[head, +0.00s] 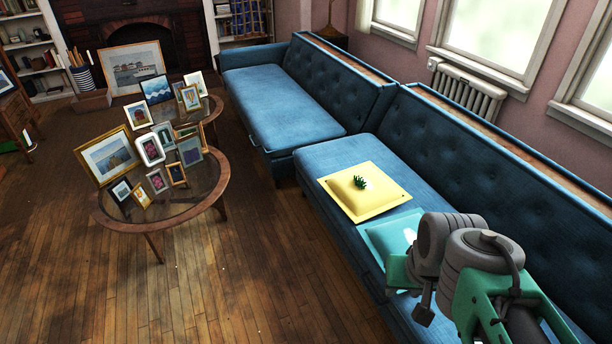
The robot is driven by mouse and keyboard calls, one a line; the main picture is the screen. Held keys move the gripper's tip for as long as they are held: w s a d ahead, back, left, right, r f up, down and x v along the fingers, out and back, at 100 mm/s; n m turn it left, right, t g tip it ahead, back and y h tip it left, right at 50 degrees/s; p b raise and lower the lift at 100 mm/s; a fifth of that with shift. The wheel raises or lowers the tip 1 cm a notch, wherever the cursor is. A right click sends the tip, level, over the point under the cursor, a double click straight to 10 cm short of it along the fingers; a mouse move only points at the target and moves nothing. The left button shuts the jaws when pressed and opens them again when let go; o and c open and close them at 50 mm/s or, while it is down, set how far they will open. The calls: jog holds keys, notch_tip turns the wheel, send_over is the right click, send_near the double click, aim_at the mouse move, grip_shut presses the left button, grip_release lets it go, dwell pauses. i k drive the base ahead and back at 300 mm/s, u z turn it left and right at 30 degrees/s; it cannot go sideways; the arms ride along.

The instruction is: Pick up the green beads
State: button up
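The green beads (360,182) show as a small dark green clump on top of a yellow cushion (383,205) on the near blue sofa. My arm reaches in from the lower right. What looks like part of my gripper (423,312) shows as a small dark piece below the grey wrist. It is in front of and to the right of the beads in the picture, well apart from them. My own arm hides much of the gripper, so its fingers cannot be made out.
A teal cushion (385,236) lies beside the yellow one, partly behind my arm. The blue sofa (335,158) has a tall back at the right. Round glass tables (215,203) crowded with picture frames stand at the left. The wooden floor (250,285) in front is clear.

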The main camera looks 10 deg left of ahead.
aim_at(361, 182)
jog(key=u, duration=0.8)
jog(key=i, duration=2.25)
jog(key=z, duration=0.5)
